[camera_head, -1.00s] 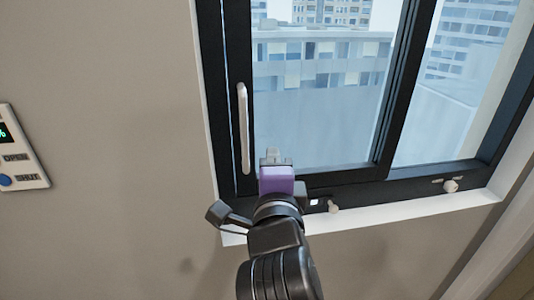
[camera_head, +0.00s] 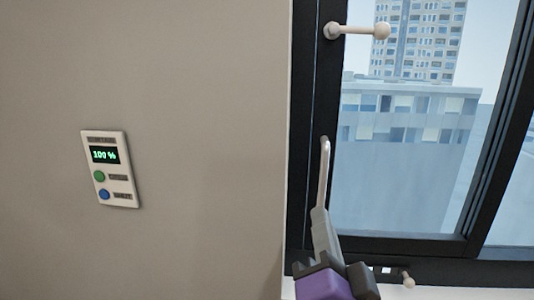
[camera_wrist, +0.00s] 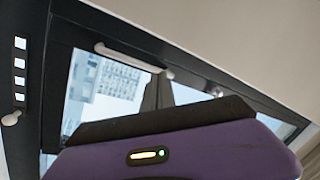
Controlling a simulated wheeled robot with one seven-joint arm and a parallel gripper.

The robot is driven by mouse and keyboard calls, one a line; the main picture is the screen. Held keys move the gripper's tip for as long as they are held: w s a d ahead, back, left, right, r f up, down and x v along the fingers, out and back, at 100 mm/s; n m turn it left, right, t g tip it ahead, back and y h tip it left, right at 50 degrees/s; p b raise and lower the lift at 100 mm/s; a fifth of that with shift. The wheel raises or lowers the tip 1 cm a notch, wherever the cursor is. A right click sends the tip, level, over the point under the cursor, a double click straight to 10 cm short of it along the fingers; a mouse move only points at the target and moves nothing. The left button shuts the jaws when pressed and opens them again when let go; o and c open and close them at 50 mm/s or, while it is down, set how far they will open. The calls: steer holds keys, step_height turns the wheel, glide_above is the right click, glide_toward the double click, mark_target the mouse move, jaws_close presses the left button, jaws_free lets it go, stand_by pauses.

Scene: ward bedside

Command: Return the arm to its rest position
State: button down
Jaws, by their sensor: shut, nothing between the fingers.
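My gripper (camera_head: 321,222) shows at the bottom of the head view, with a purple body and a narrow grey tip pointing up. It is shut and holds nothing. In the head view its tip overlaps the lower end of the white window handle (camera_head: 325,160); I cannot tell whether they touch. The wrist view shows the purple gripper body across the bottom, and the white handle (camera_wrist: 130,56) beyond it, apart from the body. The rest of my arm is out of view.
The dark-framed window (camera_head: 303,120) fills the right side, with a white knobbed peg (camera_head: 358,31) high up and a small knob (camera_head: 408,281) low down. A wall panel (camera_head: 111,169) reading 100 % is at left. Bare wall lies between.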

steer(key=s+d+f+n+g+y+p, duration=0.15)
steer(key=s+f+n+y, duration=0.25)
steer(key=s+f+n, duration=0.75)
steer(key=s+d+f+g+h, duration=0.1)
steer(key=s+d+f, duration=0.2)
steer(key=s, duration=0.4)
steer(key=s+d+f+g+h+p, duration=0.1)
steer(key=s+d+f+g, duration=0.1)
steer(key=s+f, duration=0.3)
steer(key=s+d+f+m+g+h, duration=0.1)
steer(key=s+d+f, duration=0.3)
steer(key=s, duration=0.7)
steer(key=shift+d+f+h+p, duration=0.3)
steer(key=shift+d+p, duration=0.05)
steer(key=shift+d, duration=0.1)
steer(key=shift+s+g, duration=0.1)
steer(key=shift+g, duration=0.15)
